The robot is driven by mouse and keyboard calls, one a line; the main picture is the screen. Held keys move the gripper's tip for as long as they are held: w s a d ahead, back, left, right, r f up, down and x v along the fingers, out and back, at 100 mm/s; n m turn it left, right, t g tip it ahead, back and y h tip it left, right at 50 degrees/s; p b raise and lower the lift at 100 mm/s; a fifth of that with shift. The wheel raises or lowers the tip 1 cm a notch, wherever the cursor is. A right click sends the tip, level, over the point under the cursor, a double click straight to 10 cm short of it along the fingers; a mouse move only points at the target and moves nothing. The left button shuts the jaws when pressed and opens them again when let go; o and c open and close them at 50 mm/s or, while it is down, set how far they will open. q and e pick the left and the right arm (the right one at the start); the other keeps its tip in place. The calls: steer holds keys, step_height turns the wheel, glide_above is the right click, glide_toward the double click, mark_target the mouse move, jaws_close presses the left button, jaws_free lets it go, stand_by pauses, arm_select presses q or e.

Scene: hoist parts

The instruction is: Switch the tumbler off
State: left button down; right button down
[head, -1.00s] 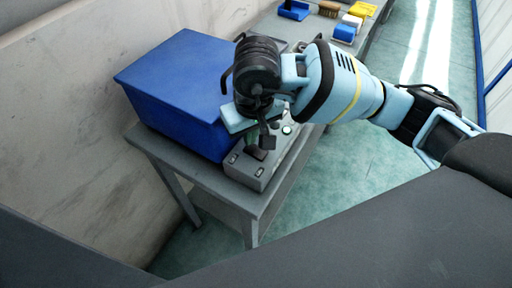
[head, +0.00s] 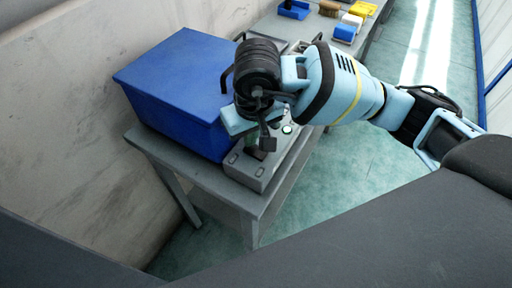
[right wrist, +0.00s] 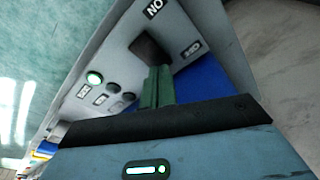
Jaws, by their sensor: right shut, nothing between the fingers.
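The tumbler is a black lever (right wrist: 150,47) on the sloped top of a grey control box (right wrist: 120,62), with a label at either side; one reads ON upside down, the other is too blurred to read. The box (head: 248,171) also shows in the head view at the table's front end. My right gripper (right wrist: 157,80) is shut and empty. Its green fingers point at the tumbler and overlap its lower edge; I cannot tell if they touch. In the head view the right gripper (head: 253,140) hangs over the box, partly hiding it. My left gripper is not in view.
A green lamp (right wrist: 94,78) glows on the box beside dark round buttons (right wrist: 113,89). A large blue bin (head: 175,85) stands close behind the box on the grey table (head: 190,172). Sponges and a brush (head: 329,9) lie farther along. The floor to the right is clear.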

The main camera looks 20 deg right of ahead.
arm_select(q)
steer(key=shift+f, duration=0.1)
arm_select(e)
steer(key=shift+f, duration=0.2)
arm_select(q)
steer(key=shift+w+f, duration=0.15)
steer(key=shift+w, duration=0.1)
arm_select(e)
steer(key=shift+f, duration=0.2)
